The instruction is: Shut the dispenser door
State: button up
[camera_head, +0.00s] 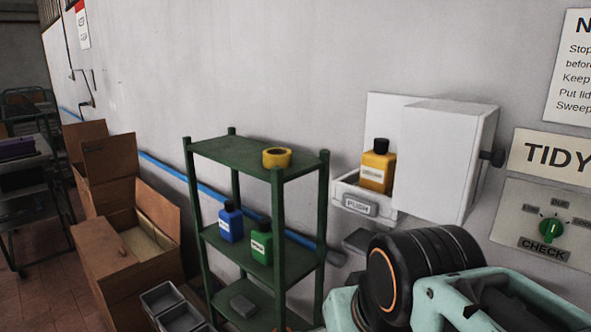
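The white dispenser (383,108) is mounted on the wall right of the shelf. Its door looks like the deep white cover (440,160), which stands out from the wall to the right with a black knob (493,158) on its far side. The door appears open, since the yellow bottle (377,170) with a black cap stands exposed in the dispenser's white tray. A grey PUSH plate (355,205) is on the tray's front. Parts of my teal and black arm fill the lower right, below the dispenser. My gripper's fingers are not visible.
A green shelf (235,150) holds yellow tape (277,157), a blue bottle (231,222) and a green bottle (262,242). Cardboard boxes (125,250) and grey bins (165,303) stand left. A CHECK dial panel (520,207) and signs are on the wall at right.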

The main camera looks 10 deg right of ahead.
aim_at(456, 159)
jog(key=l+z, duration=0.35)
jog(key=k+l+z, duration=0.1)
jog(key=z, duration=0.25)
jog(key=l, duration=0.1)
